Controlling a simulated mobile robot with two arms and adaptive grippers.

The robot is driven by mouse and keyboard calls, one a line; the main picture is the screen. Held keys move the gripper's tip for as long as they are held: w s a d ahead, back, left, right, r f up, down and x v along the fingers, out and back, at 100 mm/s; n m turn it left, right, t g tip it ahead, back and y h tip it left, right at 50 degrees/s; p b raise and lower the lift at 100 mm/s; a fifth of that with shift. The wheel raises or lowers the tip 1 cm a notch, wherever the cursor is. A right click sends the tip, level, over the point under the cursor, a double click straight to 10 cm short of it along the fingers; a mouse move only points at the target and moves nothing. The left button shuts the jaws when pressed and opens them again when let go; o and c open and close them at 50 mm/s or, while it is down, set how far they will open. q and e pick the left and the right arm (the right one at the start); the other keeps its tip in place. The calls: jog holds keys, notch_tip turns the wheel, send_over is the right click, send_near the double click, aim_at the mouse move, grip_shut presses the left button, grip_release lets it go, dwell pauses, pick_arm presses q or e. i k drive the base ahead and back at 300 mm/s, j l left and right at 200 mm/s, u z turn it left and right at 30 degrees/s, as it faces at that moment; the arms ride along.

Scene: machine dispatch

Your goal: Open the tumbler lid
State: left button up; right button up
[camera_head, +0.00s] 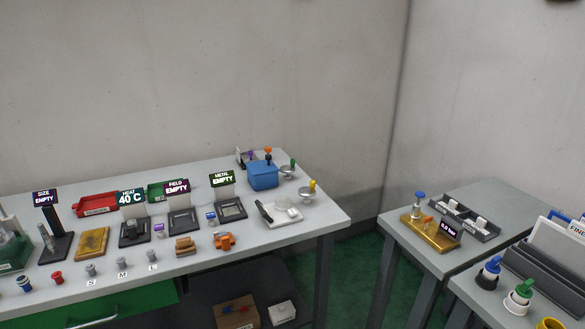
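No tumbler is labelled in the head view, and I cannot tell for sure which thing it is. A blue box-like container (262,176) stands near the back right of the long table, with small orange- and purple-topped items at or behind its top. Whether its lid is shut is too small to tell. A white flat device (284,217) with a pale round part and a dark handle lies in front of it, near the table's right end. Neither of my grippers is in view.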

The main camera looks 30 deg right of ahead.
aim_at(266, 166)
jog(key=i+z, duration=0.25)
jog(key=z, duration=0.15)
jog(key=i+j+z, duration=0.1)
jog(key=i+z, duration=0.25)
jog(key=i+j+z, duration=0.1)
jog(key=z, duration=0.3)
